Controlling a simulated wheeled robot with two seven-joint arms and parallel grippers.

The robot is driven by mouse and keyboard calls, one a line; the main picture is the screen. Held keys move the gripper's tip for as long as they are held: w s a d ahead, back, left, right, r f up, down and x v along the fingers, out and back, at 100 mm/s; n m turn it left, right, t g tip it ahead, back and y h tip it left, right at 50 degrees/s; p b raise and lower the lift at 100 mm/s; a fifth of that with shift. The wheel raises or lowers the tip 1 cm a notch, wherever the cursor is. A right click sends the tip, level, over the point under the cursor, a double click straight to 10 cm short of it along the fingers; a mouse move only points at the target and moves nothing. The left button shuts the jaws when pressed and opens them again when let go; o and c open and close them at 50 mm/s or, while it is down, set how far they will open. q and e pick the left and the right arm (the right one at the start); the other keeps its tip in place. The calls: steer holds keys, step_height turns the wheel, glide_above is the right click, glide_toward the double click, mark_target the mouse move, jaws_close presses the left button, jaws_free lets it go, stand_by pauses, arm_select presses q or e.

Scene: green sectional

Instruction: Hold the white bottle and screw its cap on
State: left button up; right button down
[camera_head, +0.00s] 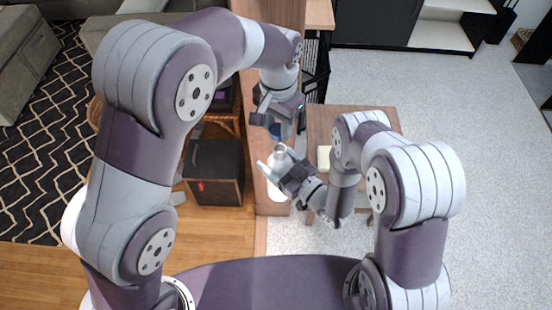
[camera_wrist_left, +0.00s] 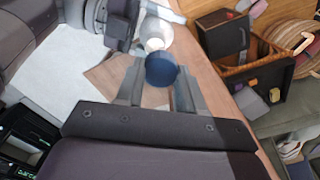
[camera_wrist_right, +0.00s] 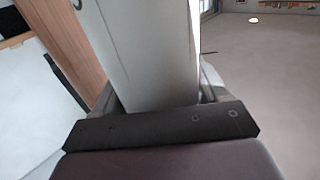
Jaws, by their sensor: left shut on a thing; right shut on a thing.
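The dark blue cap (camera_wrist_left: 161,69) is between the fingers of my left gripper (camera_wrist_left: 159,90). In the head view the left gripper (camera_head: 271,121) points down with the cap (camera_head: 275,131) below it. My right gripper (camera_head: 274,163) is shut on the white bottle (camera_head: 277,192), which stands about upright; its neck (camera_head: 279,148) shows just under the cap, with a small gap in this view. In the right wrist view the pale bottle body (camera_wrist_right: 150,50) fills the space between the fingers. In the left wrist view the bottle neck (camera_wrist_left: 153,44) is close beyond the cap.
A narrow wooden ledge (camera_head: 267,228) runs under the bottle. A dark box (camera_head: 214,170) stands left of it. A small wooden table (camera_head: 320,119) with a cream block (camera_head: 323,158) is to the right, partly behind my right arm. Pale floor (camera_head: 460,150) is open further right.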

mark_target(280, 148)
arm_select(q)
steer(key=shift+s+d+r, duration=0.2)
steer(key=shift+d+r, duration=0.05)
steer(key=shift+d, duration=0.05)
steer(key=shift+f, duration=2.05)
steer(key=shift+f, duration=0.85)
steer(key=shift+f, duration=0.55)
